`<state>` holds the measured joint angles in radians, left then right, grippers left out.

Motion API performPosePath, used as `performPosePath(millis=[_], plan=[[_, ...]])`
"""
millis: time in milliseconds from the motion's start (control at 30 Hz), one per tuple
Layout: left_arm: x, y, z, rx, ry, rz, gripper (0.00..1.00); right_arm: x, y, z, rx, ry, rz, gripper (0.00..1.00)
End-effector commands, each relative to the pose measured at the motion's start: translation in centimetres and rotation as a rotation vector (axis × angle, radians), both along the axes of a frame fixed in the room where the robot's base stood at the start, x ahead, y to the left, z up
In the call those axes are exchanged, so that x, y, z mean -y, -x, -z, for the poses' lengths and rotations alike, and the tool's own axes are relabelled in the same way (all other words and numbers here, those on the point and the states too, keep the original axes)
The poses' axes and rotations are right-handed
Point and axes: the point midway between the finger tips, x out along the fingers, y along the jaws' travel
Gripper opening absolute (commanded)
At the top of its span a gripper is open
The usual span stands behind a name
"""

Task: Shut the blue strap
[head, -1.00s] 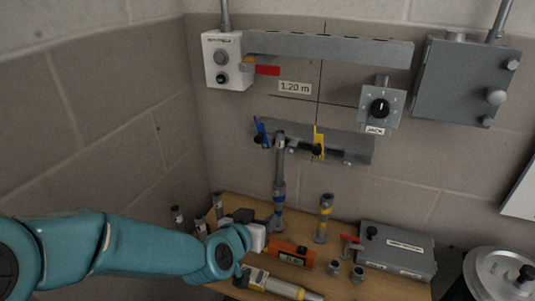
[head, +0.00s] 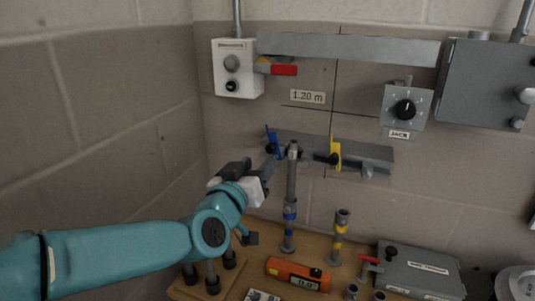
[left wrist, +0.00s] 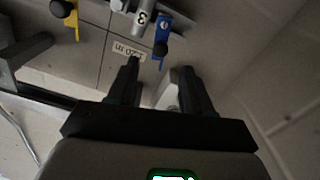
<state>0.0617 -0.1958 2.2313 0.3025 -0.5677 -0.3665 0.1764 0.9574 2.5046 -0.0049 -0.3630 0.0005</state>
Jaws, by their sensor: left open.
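The blue strap (head: 271,139) stands up at the left end of the grey wall rail (head: 375,153), with a black knob beside it. It also shows in the left wrist view (left wrist: 162,35), beyond my fingertips. My left gripper (head: 258,168) is just below and to the left of the strap in the head view. In the left wrist view my left gripper (left wrist: 157,72) has its two black fingers apart, with no thing seen held between them. A grey upright pipe (head: 291,185) with a blue band has its top at the rail, right of the strap. My right gripper is out of view.
A yellow strap (head: 335,153) stands farther right on the rail. Below, the wooden bench (head: 240,278) holds an orange meter (head: 298,275), a yellow-banded pipe (head: 339,235) and a grey box (head: 420,270). A switch box (head: 237,68) and a dial box (head: 405,110) are on the wall above.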

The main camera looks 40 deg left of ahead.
Motion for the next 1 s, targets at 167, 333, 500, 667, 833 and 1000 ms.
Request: performPosePath(millis=[167, 333, 500, 667, 833, 1000], plan=[[-1.0, -3.8, 0.0, -0.003, -0.001, 0.001, 0.50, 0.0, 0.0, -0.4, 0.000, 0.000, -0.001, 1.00], [-1.6, -5.9, -0.1, -0.002, -0.001, 0.001, 0.50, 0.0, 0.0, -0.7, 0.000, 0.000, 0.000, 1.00], [-1.8, -6.6, 0.0, -0.001, 0.000, 0.001, 0.50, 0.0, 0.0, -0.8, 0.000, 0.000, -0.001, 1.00], [-1.8, -6.7, 0.0, -0.001, 0.000, 0.001, 0.50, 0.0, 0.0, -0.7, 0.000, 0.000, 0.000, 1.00], [-1.8, -6.6, 0.0, -0.001, -0.001, 0.001, 0.14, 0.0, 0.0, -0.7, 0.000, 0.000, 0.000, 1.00], [-1.8, -6.6, 0.0, -0.001, -0.001, 0.001, 0.00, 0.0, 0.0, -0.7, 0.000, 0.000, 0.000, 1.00]])
